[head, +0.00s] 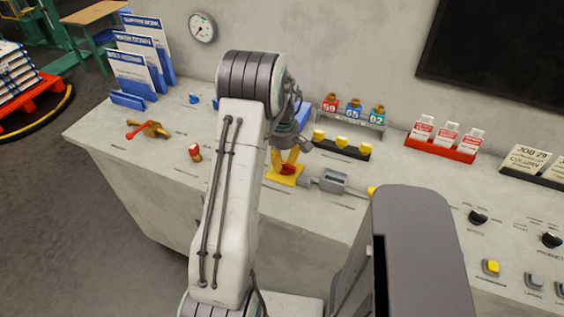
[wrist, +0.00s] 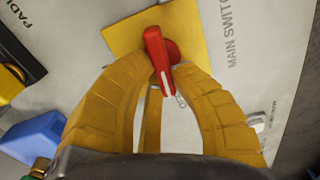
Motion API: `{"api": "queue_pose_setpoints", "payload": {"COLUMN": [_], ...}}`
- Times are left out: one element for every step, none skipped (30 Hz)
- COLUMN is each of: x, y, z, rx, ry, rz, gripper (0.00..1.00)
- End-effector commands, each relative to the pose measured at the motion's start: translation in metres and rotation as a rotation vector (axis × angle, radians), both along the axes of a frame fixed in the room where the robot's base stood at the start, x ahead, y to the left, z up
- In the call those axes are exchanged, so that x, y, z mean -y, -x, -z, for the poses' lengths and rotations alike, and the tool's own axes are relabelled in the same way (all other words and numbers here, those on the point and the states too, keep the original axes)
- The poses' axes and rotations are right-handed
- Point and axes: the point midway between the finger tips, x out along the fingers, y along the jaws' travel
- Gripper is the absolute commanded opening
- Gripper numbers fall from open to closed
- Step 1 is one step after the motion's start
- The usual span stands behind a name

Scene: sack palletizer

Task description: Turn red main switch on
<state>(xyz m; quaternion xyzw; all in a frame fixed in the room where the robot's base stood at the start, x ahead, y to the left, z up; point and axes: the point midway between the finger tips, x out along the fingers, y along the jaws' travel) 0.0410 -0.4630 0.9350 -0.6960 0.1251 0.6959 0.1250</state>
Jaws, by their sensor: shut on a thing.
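The red main switch (wrist: 156,52) is a red handle with a white line, on a round red hub on a yellow plate (wrist: 122,36). The label "MAIN SWITCH" is printed beside the plate. My gripper (wrist: 163,66) has its yellow fingers on both sides of the handle and is shut on it. The handle's white-marked end points toward a small, partly hidden label. In the head view the red switch (head: 288,169) shows low between the fingers of my gripper (head: 286,163), above the yellow plate (head: 280,178).
A grey lever box (head: 333,180) stands just right of the switch. Behind are yellow pieces (head: 341,141) on a dark base and a rack of coloured numbered weights (head: 353,110). A small red-and-yellow item (head: 195,152) and a brass valve with red handle (head: 149,130) are left.

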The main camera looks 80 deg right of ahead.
Motion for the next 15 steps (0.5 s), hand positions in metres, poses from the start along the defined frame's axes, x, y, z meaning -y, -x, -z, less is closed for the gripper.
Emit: {"api": "queue_pose_setpoints", "payload": {"x": [0.0005, 0.0007, 0.0011, 0.0014, 0.0016, 0.0018, 0.002, 0.0021, 0.0023, 0.0025, 0.0028, 0.0032, 0.0033, 0.0035, 0.0038], "y": [0.0005, 0.0007, 0.001, 0.0012, 0.0015, 0.002, 0.0023, 0.0026, 0.003, 0.0034, 0.0037, 0.0042, 0.0045, 0.0049, 0.0053], "z": [0.0018, 0.0019, 0.002, 0.0022, 0.0023, 0.0024, 0.0024, 0.0024, 0.0024, 0.0024, 0.0024, 0.0023, 0.0023, 0.0023, 0.0023], "rx": [0.0, 0.0, 0.0, 0.0, 0.0, 0.0, 0.0, 0.0, 0.0, 0.0, 0.0, 0.0, 0.0, 0.0, 0.0], "ry": [0.0, 0.0, 0.001, 0.001, 0.001, 0.001, 0.0, 0.0, -0.001, -0.001, -0.001, 0.0, 0.0, 0.0, 0.0], "rz": [0.034, 0.059, 0.092, 0.119, 0.146, 0.184, 0.212, 0.241, 0.28, 0.308, 0.336, 0.375, 0.403, 0.431, 0.47], "gripper": [0.0, 0.0, 0.0, 0.0, 0.0, 0.0, 0.0, 0.0, 0.0, 0.0, 0.0, 0.0, 0.0, 0.0, 0.0]}}
